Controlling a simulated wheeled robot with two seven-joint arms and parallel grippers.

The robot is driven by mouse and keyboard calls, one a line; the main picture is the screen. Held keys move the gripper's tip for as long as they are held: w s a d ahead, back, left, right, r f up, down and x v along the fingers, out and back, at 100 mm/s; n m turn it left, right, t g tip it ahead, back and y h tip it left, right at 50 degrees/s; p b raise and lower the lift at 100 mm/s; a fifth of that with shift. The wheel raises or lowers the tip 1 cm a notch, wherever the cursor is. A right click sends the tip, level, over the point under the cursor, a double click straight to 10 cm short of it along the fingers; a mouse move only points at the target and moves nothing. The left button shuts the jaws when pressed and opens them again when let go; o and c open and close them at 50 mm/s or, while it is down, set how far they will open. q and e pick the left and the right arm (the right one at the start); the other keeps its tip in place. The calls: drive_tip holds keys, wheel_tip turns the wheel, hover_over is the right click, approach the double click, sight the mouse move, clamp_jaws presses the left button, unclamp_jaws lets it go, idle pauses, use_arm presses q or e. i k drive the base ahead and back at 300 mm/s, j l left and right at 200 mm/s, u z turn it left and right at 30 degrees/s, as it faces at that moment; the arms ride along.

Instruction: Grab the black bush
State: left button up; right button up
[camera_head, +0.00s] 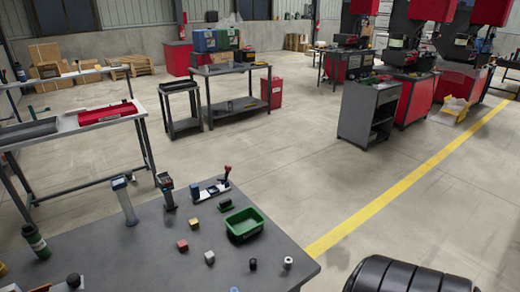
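A small black bush (253,264) appears to stand on the grey table (150,258) near its right edge. It is a short dark cylinder, apart from the things around it. A similar light grey or white bush (288,262) stands just to its right. Neither of my grippers shows in the head view, so I cannot see where they are relative to the black bush or whether they hold anything.
A green bin (244,223) sits behind the black bush. A silver cube (209,257), a red cube (182,245) and a yellow cube (194,223) lie to its left. A clear tube (125,201) and a green bottle (36,241) stand farther left. Table around the bush is clear.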

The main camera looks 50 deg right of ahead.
sight(252, 262)
drive_tip(key=z, duration=1.5)
